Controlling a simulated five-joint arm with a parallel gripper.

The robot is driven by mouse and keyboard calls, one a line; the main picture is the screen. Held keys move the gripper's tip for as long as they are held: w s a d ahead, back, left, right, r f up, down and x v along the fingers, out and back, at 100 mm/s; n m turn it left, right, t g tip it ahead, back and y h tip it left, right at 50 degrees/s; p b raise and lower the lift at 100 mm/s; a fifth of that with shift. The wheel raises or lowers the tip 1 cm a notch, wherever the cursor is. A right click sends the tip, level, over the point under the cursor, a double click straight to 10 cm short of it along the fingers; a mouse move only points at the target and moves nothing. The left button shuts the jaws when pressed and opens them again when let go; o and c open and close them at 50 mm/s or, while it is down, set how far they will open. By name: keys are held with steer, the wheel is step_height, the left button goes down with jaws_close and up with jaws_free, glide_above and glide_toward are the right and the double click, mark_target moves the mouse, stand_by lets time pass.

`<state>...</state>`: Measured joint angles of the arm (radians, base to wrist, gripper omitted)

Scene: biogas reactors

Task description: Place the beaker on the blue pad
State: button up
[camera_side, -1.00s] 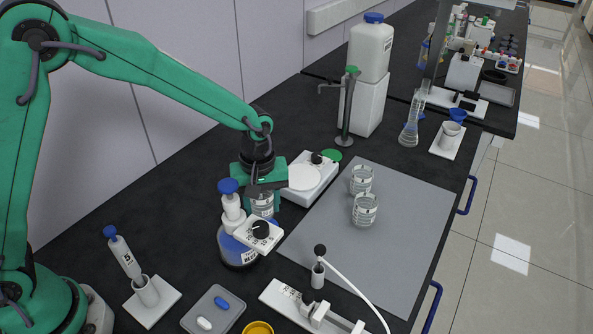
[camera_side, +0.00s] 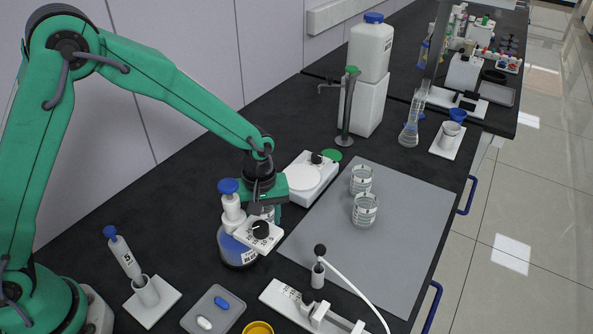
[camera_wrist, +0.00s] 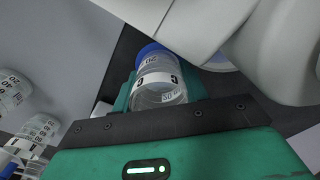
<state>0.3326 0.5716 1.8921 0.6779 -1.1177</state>
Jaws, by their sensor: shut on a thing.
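My gripper (camera_side: 263,197) is shut on a clear glass beaker (camera_side: 268,213), low over the bench behind the dispenser bottle. In the wrist view the beaker (camera_wrist: 160,82) sits between the green jaws (camera_wrist: 158,92) and shows a white band marked C and graduations. The blue pad (camera_wrist: 149,49) shows as a round blue edge at the beaker's far end, in line with it. I cannot tell whether the beaker touches the pad. In the side view the dispenser bottle and my gripper mostly hide the pad.
A white hotplate (camera_side: 310,180) is just behind. Two more beakers (camera_side: 361,181) (camera_side: 365,211) stand on the grey mat (camera_side: 410,215) to the right.

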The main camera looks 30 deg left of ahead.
steer(key=shift+f, duration=0.2)
steer(key=o, duration=1.1)
steer(key=shift+r, duration=0.15)
step_height(320, 180, up, 12)
steer(key=shift+r, duration=0.1)
